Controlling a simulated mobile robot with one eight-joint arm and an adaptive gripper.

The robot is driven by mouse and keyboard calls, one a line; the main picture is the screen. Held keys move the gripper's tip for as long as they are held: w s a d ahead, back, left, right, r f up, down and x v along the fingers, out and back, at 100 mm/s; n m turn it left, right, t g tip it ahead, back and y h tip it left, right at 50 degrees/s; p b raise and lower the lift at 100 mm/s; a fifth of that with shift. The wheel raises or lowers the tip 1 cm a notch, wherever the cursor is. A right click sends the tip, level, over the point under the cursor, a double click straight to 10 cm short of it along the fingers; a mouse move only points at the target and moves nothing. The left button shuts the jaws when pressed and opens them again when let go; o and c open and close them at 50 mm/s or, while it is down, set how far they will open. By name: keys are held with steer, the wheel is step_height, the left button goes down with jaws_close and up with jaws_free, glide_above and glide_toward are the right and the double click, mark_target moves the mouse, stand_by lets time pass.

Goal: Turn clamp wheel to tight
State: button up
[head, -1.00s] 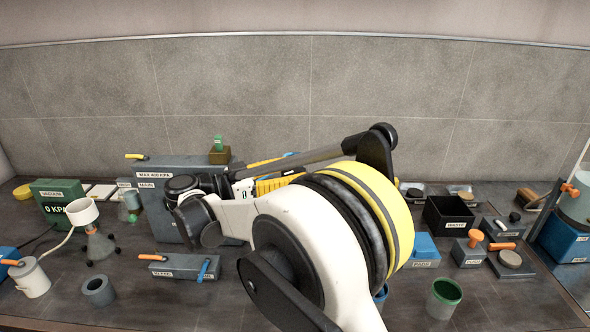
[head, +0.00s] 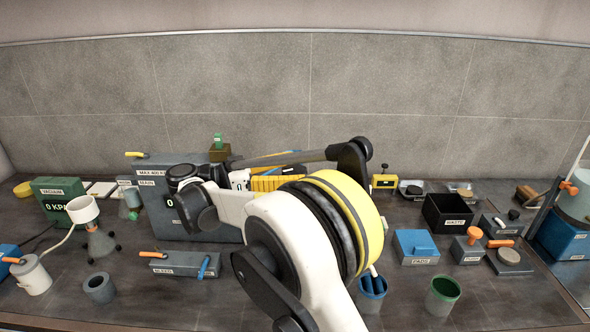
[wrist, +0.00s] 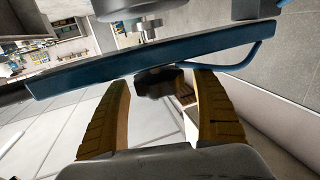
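In the wrist view a dark lobed knob, which looks like the clamp wheel (wrist: 158,82), sits below the edge of a tilted blue slab (wrist: 220,43). The two ribbed yellow-brown fingers of my gripper (wrist: 162,86) stand apart on either side of the wheel, with a gap showing on each side. My gripper looks open, its tips about level with the wheel. I see no tight mark on the wheel. In the head view my arm covers the middle of the bench, and I cannot make out the wheel or my fingertips there.
A grey MAIN box (head: 160,218) stands behind my arm. A green vacuum gauge (head: 57,200) is at left, a grey BLEED block (head: 178,267) in front. To the right are a blue cup (head: 371,294), a green-rimmed cup (head: 442,295) and a black WASTE bin (head: 447,213).

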mark_target(295, 169)
step_height(295, 169, up, 10)
steer(key=shift+r, duration=0.1)
stand_by(0.6)
